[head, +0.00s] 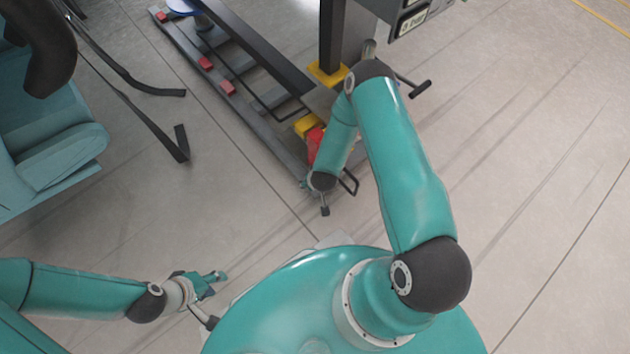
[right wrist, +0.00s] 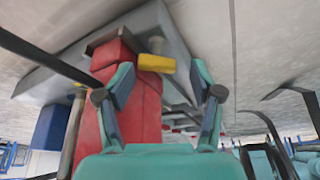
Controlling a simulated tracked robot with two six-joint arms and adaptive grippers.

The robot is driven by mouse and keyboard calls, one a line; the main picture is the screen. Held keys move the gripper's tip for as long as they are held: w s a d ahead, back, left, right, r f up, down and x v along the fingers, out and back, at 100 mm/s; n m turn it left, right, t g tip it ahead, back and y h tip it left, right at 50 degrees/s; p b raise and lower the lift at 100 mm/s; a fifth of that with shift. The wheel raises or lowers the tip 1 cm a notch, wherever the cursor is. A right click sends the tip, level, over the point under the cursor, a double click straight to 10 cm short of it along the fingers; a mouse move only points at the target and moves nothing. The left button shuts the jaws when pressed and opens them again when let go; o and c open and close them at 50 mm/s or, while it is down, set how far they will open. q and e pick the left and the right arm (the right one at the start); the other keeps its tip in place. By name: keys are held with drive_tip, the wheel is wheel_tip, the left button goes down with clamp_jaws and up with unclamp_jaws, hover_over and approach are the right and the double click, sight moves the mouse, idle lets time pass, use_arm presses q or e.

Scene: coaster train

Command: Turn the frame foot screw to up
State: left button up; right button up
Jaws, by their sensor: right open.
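The right wrist view shows a red block-like post (right wrist: 130,100) with a yellow bar (right wrist: 157,63) at its upper end and a short grey cylinder (right wrist: 156,45) beside the bar. The bar may be the foot screw's handle; I cannot tell which way it is set. My right gripper (right wrist: 161,80) is open, its fingers either side of the bar's line, with no visible grip. My left gripper (head: 214,284) is low at left, fingers apart and empty.
The long dark frame (head: 235,105) with red blocks (head: 205,63) runs to the upper left. A dark upright post (head: 332,35) with a yellow base stands behind my right elbow. Teal seats (head: 45,140) with black straps (head: 150,125) are at left. Floor at right is clear.

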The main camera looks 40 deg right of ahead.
drive_tip(key=a+p+v, duration=0.1)
drive_tip(key=p+v, duration=1.3)
drive_tip(key=v, duration=0.4)
drive_tip(key=shift+w+a, duration=0.25)
drive_tip(key=shift+a, duration=0.2)
idle(0.4)
idle(0.3)
drive_tip(key=d+v, duration=0.1)
drive_tip(key=v, duration=0.6)
drive_tip(key=shift+a, duration=0.45)
drive_tip(key=shift+r, duration=0.15)
